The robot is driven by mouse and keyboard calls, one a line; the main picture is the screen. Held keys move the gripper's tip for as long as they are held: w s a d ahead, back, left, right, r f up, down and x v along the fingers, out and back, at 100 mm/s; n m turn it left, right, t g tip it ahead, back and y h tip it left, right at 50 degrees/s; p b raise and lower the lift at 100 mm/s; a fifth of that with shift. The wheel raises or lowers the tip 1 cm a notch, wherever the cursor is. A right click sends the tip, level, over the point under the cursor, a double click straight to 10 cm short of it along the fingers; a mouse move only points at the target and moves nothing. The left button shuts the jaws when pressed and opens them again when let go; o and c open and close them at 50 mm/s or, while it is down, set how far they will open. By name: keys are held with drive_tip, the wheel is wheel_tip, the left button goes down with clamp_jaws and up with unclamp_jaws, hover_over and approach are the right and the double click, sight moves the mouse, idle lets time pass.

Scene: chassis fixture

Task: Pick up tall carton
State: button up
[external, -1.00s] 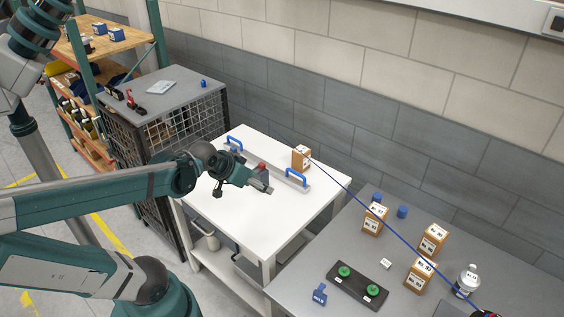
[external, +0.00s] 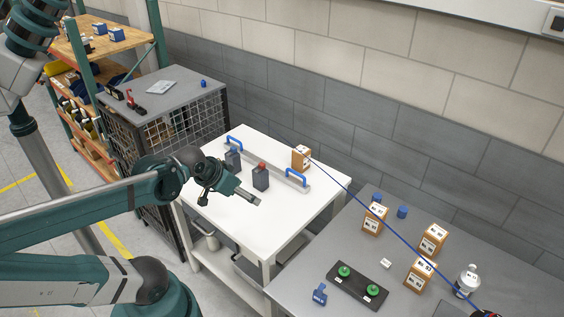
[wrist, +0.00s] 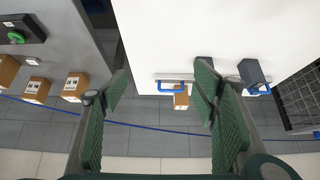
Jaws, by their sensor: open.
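Several brown cartons with white labels are in view, and I cannot tell for sure which is the tall carton. One carton (external: 301,158) stands at the back edge of the white table, beside the blue-handled bar; it also shows between my fingers, farther off, in the wrist view (wrist: 181,101). Other cartons stand on the grey table: one at the back (external: 373,220), one at the right (external: 432,241) and one in front (external: 420,275). My gripper (external: 255,199) is open and empty above the white table, apart from every carton. Its open fingers also show in the wrist view (wrist: 160,92).
A blue cable (external: 345,185) crosses toward the grey table. The white table's front (external: 235,220) is clear.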

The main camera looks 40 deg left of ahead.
sight(374, 214)
drive_tip(key=shift+w, duration=0.1)
drive_tip(key=w+d+f+m+t+y+b, duration=0.1)
drive_tip(key=w+d+f+m+t, duration=0.1)
drive_tip(key=w+d+m, duration=0.6)
drive_tip(key=w+d+f+m+t+y, duration=0.1)
drive_tip(key=w+d+m, duration=0.3)
drive_tip(key=w+m, duration=0.75)
drive_tip(key=w+d+f+m+t, duration=0.1)
drive_tip(key=w+d+f+m, duration=0.1)
drive_tip(key=d+m, duration=0.3)
drive_tip(key=w+d+f+m+t+h+b, duration=0.1)
drive_tip(key=w+d+f+m+t, duration=0.1)
drive_tip(key=d+m, duration=0.4)
drive_tip(key=w+d+f+m+t+h, duration=0.1)
drive_tip(key=d+m, duration=0.4)
drive_tip(key=d, duration=0.7)
drive_tip(key=shift+w+f+m, duration=0.25)
drive_tip(key=shift+w+f, duration=0.35)
drive_tip(key=shift+f, duration=0.1)
drive_tip(key=shift+b+x, duration=0.5)
drive_tip(key=shift+x, duration=0.8)
